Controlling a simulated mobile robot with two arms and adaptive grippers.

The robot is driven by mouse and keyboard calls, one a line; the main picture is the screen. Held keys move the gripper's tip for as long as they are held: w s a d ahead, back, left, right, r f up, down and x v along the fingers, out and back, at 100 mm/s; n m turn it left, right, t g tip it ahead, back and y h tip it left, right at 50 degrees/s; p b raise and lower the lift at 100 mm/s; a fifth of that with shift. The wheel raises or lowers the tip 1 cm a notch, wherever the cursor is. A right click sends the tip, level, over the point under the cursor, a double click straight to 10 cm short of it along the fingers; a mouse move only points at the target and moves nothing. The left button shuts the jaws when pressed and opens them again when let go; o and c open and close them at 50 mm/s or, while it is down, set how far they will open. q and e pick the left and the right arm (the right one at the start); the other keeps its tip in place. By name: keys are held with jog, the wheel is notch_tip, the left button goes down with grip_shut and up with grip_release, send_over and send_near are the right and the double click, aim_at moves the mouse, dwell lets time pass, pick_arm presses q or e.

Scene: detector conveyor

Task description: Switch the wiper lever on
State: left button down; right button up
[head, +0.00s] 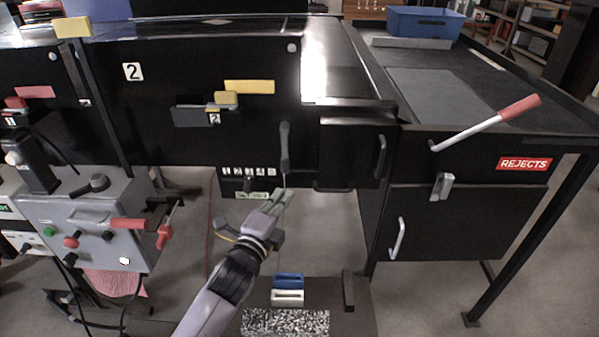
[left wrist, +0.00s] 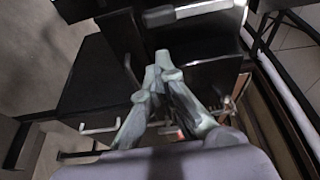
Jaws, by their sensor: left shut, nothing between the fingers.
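A lever with a dark grip (head: 284,143) and a thin pale rod hangs near the middle of the black conveyor housing. No readable label names it the wiper lever. My left gripper (head: 281,194) is just below this grip, near the rod's lower end. Its fingers are shut and empty. In the left wrist view the fingertips (left wrist: 163,63) are close together, and a grey bar-like handle (left wrist: 190,12) crosses above them. I cannot tell if the fingers touch the rod. My right gripper is not in view.
A red-handled lever (head: 490,122) slants up beside the REJECTS sign (head: 524,163). A grey control box (head: 90,235) with knobs stands at left. Below the gripper are a blue block (head: 288,281) and a white block (head: 287,298). A blue bin (head: 425,22) sits at back right.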

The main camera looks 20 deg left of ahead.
aim_at(285, 148)
pick_arm(q)
jog(key=shift+r, duration=0.1)
jog(key=w, duration=0.3)
jog(key=w+p, duration=0.1)
jog(key=w, duration=0.6)
jog(key=shift+d+p, duration=0.3)
jog(key=shift+p, duration=0.1)
